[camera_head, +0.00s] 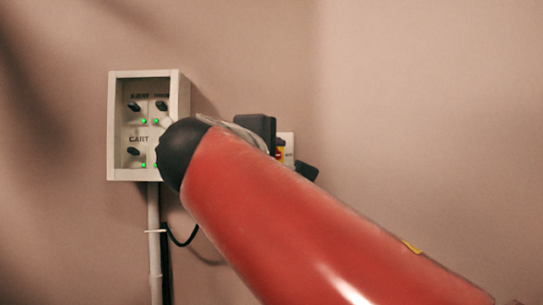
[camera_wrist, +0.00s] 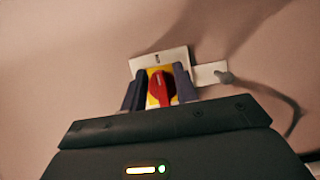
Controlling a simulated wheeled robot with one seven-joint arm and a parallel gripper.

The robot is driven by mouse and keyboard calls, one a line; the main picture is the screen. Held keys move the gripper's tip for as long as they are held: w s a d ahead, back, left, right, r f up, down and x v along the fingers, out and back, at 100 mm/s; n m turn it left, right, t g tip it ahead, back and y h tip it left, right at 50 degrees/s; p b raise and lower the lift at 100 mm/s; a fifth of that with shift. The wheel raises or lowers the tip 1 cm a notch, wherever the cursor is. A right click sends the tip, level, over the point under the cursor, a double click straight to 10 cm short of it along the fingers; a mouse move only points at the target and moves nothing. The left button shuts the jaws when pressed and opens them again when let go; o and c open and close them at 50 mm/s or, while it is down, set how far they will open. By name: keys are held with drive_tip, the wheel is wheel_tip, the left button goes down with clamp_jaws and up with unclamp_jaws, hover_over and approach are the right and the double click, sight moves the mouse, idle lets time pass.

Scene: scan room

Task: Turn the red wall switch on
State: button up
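The red switch knob (camera_wrist: 162,88) sits on a yellow plate on a white wall box (camera_wrist: 160,62). Its handle looks nearly upright in the wrist view. In the head view only a sliver of the red and yellow switch (camera_head: 279,152) shows past my arm. My gripper (camera_wrist: 158,92) has its two dark fingers apart, one on each side of the knob. Yellow shows between the left finger and the knob; the right finger is very close to the knob, and I cannot tell if it touches. In the head view most of my gripper is hidden behind my red arm.
A white wall box (camera_head: 113,125) with several black switches and green lights hangs left of my arm, close to its black joint. A white conduit (camera_head: 154,245) and a black cable (camera_head: 182,242) run below it. The wall at right is bare.

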drive_tip(key=shift+o, duration=0.3)
drive_tip(key=shift+s, duration=0.1)
drive_tip(key=v, duration=0.7)
drive_tip(key=shift+s+a, duration=0.25)
drive_tip(key=shift+s, duration=0.05)
drive_tip(key=shift+f, duration=0.1)
drive_tip(key=s+d+f+m+g+y, duration=0.1)
drive_tip(key=d+f+g, duration=0.1)
drive_tip(key=d+f, duration=0.35)
drive_tip(key=d+f+m+g, duration=0.2)
drive_tip(key=f, duration=0.7)
drive_tip(key=s+d+f+m+g+y, duration=0.1)
drive_tip(key=d+f+g, duration=0.1)
drive_tip(key=d+f, duration=0.35)
drive_tip(key=s+d+f+m+g+y, duration=0.1)
drive_tip(key=s+f+m, duration=0.2)
drive_tip(key=f, duration=0.5)
drive_tip(key=s+d+f+m+g+y, duration=0.1)
drive_tip(key=s+f+m+g+y, duration=0.1)
drive_tip(key=f, duration=0.5)
drive_tip(key=s+d+f+m+g+y+p, duration=0.1)
drive_tip(key=s+f+m, duration=0.3)
drive_tip(key=f, duration=0.4)
drive_tip(key=shift+s+f+g+y, duration=0.35)
drive_tip(key=shift+s+y, duration=0.25)
drive_tip(key=shift+s, duration=0.25)
